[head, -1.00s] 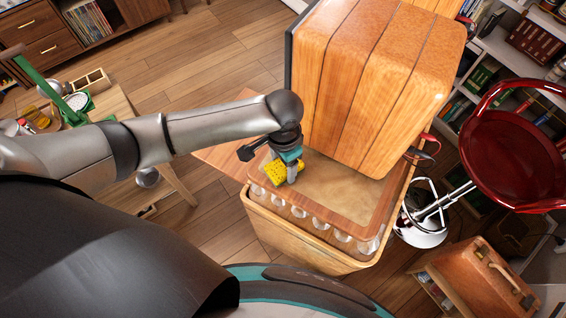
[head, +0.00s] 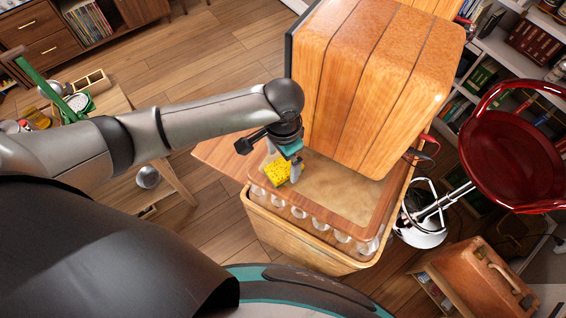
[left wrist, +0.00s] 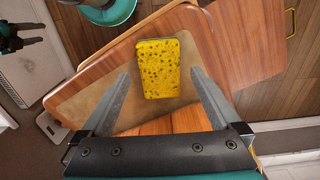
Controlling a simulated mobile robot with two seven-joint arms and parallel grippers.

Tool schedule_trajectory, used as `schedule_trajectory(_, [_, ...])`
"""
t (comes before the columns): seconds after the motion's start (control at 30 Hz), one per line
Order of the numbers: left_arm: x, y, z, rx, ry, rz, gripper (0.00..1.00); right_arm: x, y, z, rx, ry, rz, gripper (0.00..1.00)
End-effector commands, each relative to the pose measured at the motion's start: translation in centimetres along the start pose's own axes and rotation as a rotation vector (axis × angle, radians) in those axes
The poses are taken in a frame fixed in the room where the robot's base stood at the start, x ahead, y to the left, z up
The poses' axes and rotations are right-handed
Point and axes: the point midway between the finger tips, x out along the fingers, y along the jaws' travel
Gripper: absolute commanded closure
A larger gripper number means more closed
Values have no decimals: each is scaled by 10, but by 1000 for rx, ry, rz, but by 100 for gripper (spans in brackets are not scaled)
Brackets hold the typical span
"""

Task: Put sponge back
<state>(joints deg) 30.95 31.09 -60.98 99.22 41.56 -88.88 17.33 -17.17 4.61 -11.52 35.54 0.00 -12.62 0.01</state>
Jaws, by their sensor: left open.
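A yellow sponge (head: 277,172) with dark specks lies near the left corner of the wooden surface beside the tall slatted wooden box. In the left wrist view the sponge (left wrist: 157,67) shows whole, with a thin green edge at its top. My left gripper (head: 283,170) is above it, pointing down. In the left wrist view the left gripper (left wrist: 158,95) is open, with one finger on either side of the sponge's near end and clear gaps to both. My right gripper is not recognisable in the head view.
The tall wooden box (head: 375,80) stands close to my left gripper's right side. A red stool (head: 515,150) is at the right and a brown case (head: 480,275) at lower right. A small wooden table (head: 125,130) with several items is at left.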

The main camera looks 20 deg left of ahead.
Motion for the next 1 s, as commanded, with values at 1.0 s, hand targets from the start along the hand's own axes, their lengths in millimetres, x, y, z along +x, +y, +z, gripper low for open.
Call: schedule_trajectory(1.0, [-86, 9, -2, 3, 21, 18, 3, -7, -1, 0, 2, -1, -1, 50])
